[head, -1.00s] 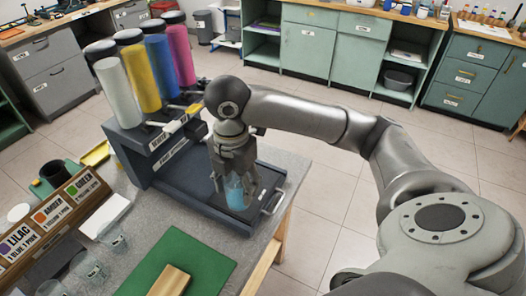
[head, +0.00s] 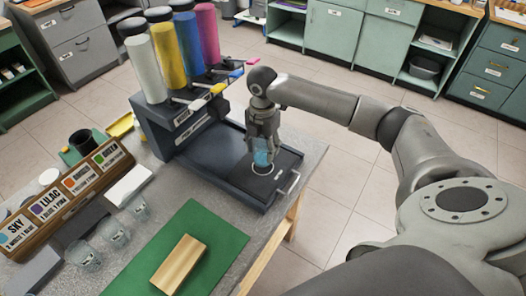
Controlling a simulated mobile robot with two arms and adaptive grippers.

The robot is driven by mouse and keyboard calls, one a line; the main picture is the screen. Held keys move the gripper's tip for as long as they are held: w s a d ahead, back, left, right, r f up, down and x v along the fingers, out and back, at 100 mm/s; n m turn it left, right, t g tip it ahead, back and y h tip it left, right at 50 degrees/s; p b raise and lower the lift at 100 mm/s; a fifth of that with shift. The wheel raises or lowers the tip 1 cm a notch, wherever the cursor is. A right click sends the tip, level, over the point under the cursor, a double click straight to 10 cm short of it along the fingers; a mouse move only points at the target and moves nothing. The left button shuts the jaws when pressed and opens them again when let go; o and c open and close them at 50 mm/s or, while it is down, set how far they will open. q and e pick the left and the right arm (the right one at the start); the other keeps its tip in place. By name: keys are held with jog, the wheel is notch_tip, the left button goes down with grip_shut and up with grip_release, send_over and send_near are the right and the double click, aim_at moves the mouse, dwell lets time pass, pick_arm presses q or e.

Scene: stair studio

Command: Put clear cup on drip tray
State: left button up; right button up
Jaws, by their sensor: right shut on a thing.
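My right gripper (head: 262,142) points down over the drip tray and is shut on a clear cup (head: 261,158) with blue liquid in it. The cup looks upright, at a white ring mark on the dark drip tray (head: 235,174). I cannot tell whether its base touches the tray. The fingers hide the upper part of the cup. The tray is the base of a dark paint dispenser (head: 180,128) with white, yellow, blue and pink tubes. My left gripper is not in view.
A green mat (head: 215,232) with a wooden block (head: 178,263) lies in front. A metal handle (head: 288,186) sticks out at the tray's right edge.

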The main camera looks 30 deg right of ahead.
aim_at(263, 154)
jog(key=shift+w+d+f, duration=0.15)
jog(key=shift+f, duration=0.15)
notch_tip(263, 154, down, 2)
jog(key=shift+f+p, duration=0.1)
jog(key=shift+p, duration=0.65)
jog(key=shift+f, duration=0.5)
jog(key=o, duration=1)
jog(key=shift+f, duration=0.1)
jog(key=shift+o, duration=0.2)
notch_tip(263, 154, up, 12)
jog(key=b, duration=0.2)
jog(key=shift+b, duration=0.35)
